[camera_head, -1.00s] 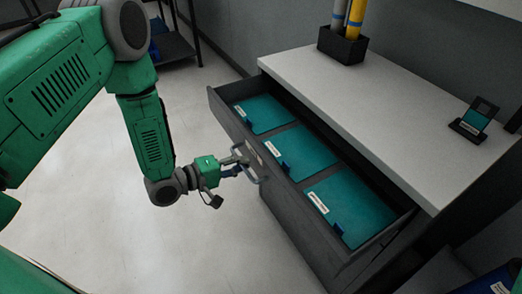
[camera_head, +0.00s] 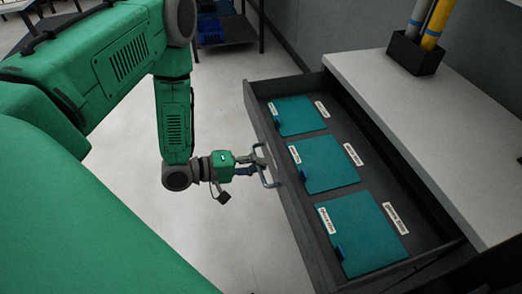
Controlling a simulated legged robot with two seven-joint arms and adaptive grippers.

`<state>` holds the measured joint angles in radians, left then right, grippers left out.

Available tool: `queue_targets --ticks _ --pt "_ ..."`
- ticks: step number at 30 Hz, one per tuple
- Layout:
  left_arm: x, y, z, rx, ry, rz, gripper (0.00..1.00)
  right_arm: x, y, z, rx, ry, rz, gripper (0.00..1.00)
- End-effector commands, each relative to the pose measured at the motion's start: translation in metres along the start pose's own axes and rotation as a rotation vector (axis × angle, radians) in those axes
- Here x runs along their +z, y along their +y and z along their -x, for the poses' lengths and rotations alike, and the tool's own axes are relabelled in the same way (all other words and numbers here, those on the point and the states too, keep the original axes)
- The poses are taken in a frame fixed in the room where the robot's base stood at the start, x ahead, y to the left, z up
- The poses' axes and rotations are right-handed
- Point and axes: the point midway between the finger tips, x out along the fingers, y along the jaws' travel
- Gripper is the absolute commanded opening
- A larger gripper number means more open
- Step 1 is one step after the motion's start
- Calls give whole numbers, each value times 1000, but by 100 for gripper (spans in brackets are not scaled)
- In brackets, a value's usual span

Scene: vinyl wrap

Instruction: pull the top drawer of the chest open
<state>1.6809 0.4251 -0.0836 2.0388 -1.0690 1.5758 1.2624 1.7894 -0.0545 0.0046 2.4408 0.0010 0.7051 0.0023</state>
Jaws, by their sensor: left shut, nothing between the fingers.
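The chest (camera_head: 408,105) stands at the right with a pale top and dark body. Its top drawer (camera_head: 281,184) is pulled well out, showing three teal labelled panels in a row inside. A metal bar handle (camera_head: 269,180) sits on the drawer front. My left gripper (camera_head: 257,163) is at the handle, its fingers shut and overlapping the bar in the picture. Whether a finger is hooked behind the bar is hard to tell. My right gripper is not in view.
A black holder (camera_head: 414,54) with grey and yellow rolls stands on the chest top. A dark shelf (camera_head: 226,30) with blue bins is at the back. The pale floor (camera_head: 225,110) left of the drawer is clear.

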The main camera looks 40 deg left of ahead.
Motion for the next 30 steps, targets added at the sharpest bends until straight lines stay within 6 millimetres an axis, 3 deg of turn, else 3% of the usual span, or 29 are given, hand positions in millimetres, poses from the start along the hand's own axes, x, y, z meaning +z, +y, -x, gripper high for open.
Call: queue_targets --ticks 1,3,14,17,30 --pt "3 -4 1 -12 -7 5 14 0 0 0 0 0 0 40" --pt "2 -4 1 -10 -6 4 31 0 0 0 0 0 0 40" --pt "1 -1 4 -4 -1 1 31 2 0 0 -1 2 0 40" --pt "0 -2 15 -4 1 2 31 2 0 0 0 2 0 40" --pt "-1 -3 101 -6 -1 3 31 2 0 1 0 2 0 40"
